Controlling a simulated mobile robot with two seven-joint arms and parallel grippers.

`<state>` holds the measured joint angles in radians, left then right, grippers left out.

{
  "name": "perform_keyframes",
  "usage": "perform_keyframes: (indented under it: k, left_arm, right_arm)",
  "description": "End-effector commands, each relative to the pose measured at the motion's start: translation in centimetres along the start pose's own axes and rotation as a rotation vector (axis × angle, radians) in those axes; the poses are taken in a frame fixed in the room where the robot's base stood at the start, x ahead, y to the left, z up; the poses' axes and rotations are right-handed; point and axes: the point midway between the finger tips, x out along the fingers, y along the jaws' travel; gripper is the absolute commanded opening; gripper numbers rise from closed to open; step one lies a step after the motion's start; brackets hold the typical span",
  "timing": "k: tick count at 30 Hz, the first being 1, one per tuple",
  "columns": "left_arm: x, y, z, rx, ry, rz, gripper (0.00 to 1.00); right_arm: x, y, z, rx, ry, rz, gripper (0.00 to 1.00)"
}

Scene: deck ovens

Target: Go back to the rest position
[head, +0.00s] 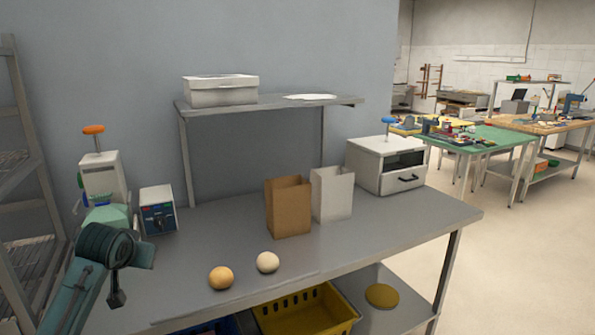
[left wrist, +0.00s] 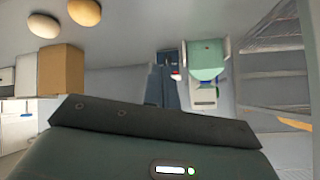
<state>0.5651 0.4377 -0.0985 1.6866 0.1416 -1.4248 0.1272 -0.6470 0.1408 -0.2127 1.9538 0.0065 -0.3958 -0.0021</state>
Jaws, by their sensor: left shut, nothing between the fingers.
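My left arm comes in from the lower left of the head view, over the left end of the grey worktable (head: 330,239). My left gripper (head: 116,299) points down there, small and dark, shut and empty. It is left of the two round buns, one orange-brown (head: 221,277) and one pale (head: 268,262), and touches neither. The left wrist view looks upside down; its lower part is filled by a dark part of my own arm. My right gripper is in neither view.
A control box (head: 158,210) and a green-and-white machine (head: 102,179) stand close behind my left arm. A brown bag (head: 288,207), a white bag (head: 332,194) and a white oven (head: 386,165) stand further right. A shelf (head: 272,103) holds a box (head: 221,90). A rack (head: 25,190) is left.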

Motion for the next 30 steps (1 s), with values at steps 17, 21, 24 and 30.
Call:
perform_keyframes:
  k: [17, 21, 24, 30]
  left_arm:
    - [-3.3, 20.5, 35.2, 0.133, 0.074, 0.402, 0.00]
    - [-6.7, 22.0, 39.1, 0.103, 0.092, 0.445, 0.00]
    - [-8.0, 22.5, 40.3, 0.091, 0.102, 0.458, 0.00]
    - [-8.5, 22.7, 40.7, 0.086, 0.108, 0.462, 0.00]
  right_arm:
    - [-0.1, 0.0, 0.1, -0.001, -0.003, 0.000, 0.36]
    - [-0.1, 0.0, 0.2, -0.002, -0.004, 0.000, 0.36]
    - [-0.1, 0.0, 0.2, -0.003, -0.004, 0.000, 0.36]
    - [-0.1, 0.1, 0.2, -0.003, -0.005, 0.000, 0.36]
